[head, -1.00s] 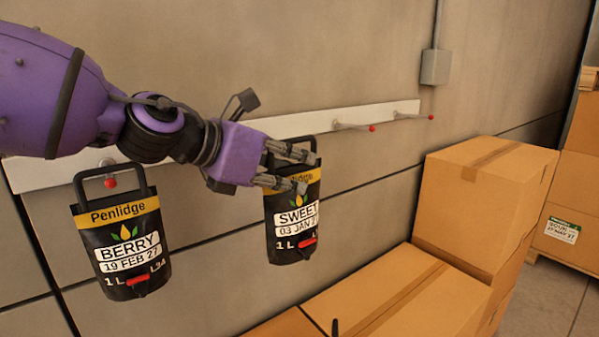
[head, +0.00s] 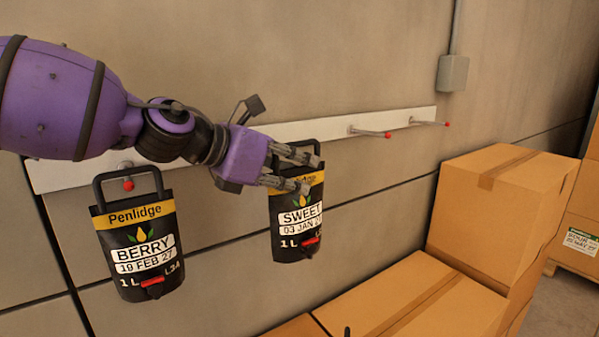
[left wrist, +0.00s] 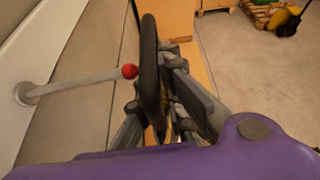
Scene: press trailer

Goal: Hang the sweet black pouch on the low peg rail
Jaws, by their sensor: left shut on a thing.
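The sweet black pouch (head: 296,228) with a yellow band and red tap is held by my left gripper (head: 300,170), whose fingers are shut on its upper part near the black handle loop. The handle also shows between the fingers in the left wrist view (left wrist: 150,70). The white low peg rail (head: 310,130) runs along the wall behind. In the left wrist view a red-tipped peg (left wrist: 80,82) points at the handle, its tip at the handle's left edge; I cannot tell whether it passes through the loop. My right gripper is out of view.
A berry pouch (head: 138,245) hangs on the rail's left peg. Two bare red-tipped pegs (head: 372,133) show towards the rail's right end. Cardboard boxes (head: 500,210) are stacked at the lower right, close below the sweet pouch. A grey box (head: 452,73) is fixed on the wall.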

